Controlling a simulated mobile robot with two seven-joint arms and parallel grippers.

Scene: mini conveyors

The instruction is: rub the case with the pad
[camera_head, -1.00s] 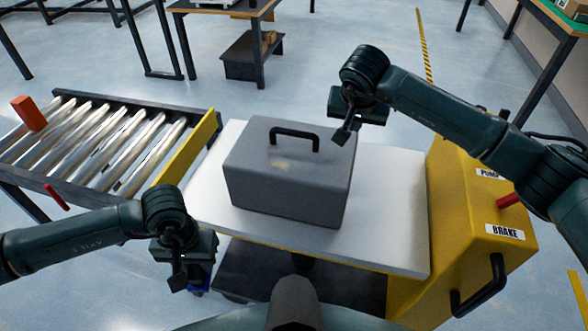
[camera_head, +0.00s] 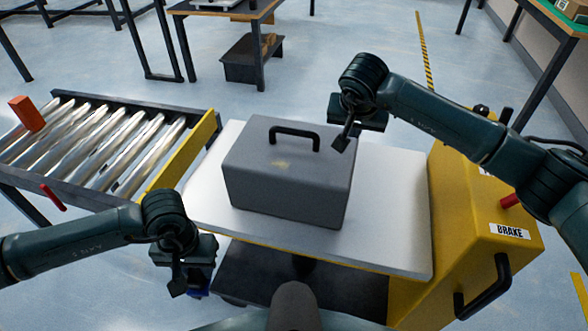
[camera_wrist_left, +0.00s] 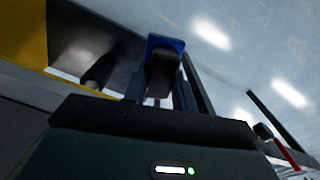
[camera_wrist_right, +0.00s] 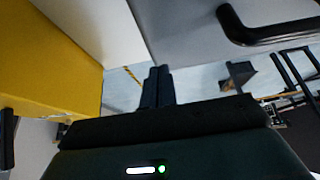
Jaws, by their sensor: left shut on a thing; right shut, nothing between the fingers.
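The case (camera_head: 285,185) is a grey box with a black handle (camera_head: 294,136) on its lid and a small yellowish smudge beside the handle. It stands upright on the white platform. The pad (camera_wrist_left: 165,44) is blue with a dark part over it, held between my left gripper's fingers. My left gripper (camera_head: 180,286) is shut on the pad, low at the left front of the platform, apart from the case. My right gripper (camera_head: 343,141) is shut and empty, close to the case's far right top corner; I cannot tell if they touch. The handle also shows in the right wrist view (camera_wrist_right: 270,32).
The white platform (camera_head: 395,220) has bare room to the right of the case. A yellow unit (camera_head: 475,225) marked BRAKE with a red knob stands at the right. A roller conveyor (camera_head: 85,150) with an orange block (camera_head: 27,114) is at the left.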

